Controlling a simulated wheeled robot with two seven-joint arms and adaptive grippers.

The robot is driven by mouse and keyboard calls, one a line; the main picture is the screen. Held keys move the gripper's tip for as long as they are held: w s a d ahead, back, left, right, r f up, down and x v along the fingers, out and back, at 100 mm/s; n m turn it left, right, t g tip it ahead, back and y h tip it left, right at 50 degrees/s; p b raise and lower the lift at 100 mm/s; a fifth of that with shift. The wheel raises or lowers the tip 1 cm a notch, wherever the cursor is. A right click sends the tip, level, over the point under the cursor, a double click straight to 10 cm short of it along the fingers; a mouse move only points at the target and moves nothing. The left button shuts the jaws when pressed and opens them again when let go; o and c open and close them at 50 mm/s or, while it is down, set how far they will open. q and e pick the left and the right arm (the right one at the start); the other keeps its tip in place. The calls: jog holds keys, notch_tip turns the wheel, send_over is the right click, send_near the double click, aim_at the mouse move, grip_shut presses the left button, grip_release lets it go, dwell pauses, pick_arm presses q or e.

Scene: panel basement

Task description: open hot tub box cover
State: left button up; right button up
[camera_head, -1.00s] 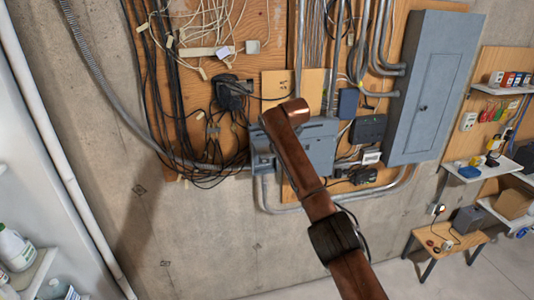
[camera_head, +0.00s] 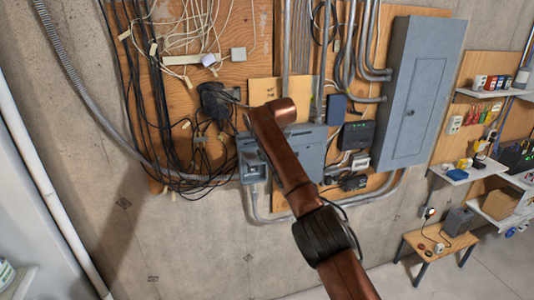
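A grey box (camera_head: 308,150) is mounted low on the plywood panel, partly hidden behind my copper-brown arm. It may be the hot tub box; I can read no label on it. A smaller grey part (camera_head: 249,160) shows at its left, and I cannot tell whether this is a cover or a separate box. One arm of mine rises from the lower right and its bent upper end overlaps the box. My other arm is not seen.
A tall grey electrical panel (camera_head: 421,92) with a closed door hangs to the right. Black cables (camera_head: 150,90) and conduits surround the box. A small wooden bench (camera_head: 436,245) stands at lower right, below wall shelves (camera_head: 470,172). A white pipe (camera_head: 48,200) runs down the left.

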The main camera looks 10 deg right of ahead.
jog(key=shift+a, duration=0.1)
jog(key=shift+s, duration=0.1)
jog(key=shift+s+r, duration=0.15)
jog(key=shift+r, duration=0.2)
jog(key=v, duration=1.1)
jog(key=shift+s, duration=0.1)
